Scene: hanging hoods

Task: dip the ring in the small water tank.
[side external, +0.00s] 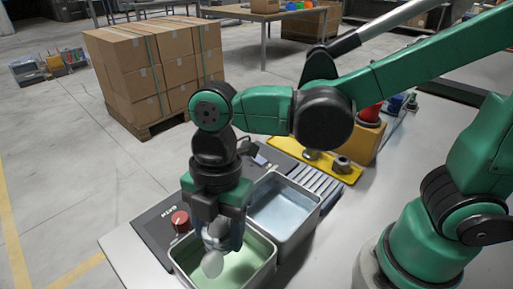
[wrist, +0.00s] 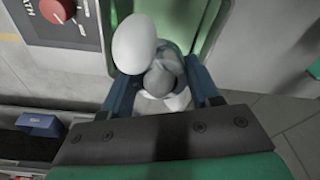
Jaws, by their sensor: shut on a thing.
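My gripper (side external: 222,232) points down over the front tank and is shut on a pale grey rounded piece with a white oval end (side external: 213,264). In the wrist view the piece (wrist: 134,43) sits between the blue fingers of my gripper (wrist: 162,85). I cannot make out a ring shape or hole in it. The front metal tank (side external: 269,268) holds pale green liquid; whether the piece touches the liquid is unclear. A second metal tank (side external: 312,218) with clear bluish liquid adjoins it behind and to the right.
A dark control panel with a red knob (side external: 181,221) lies left of the front tank; the knob (wrist: 58,9) also shows in the wrist view. A ribbed rack (side external: 316,182) and a yellow fixture (side external: 345,172) stand behind the tanks. Stacked cartons (side external: 150,65) are on the floor beyond.

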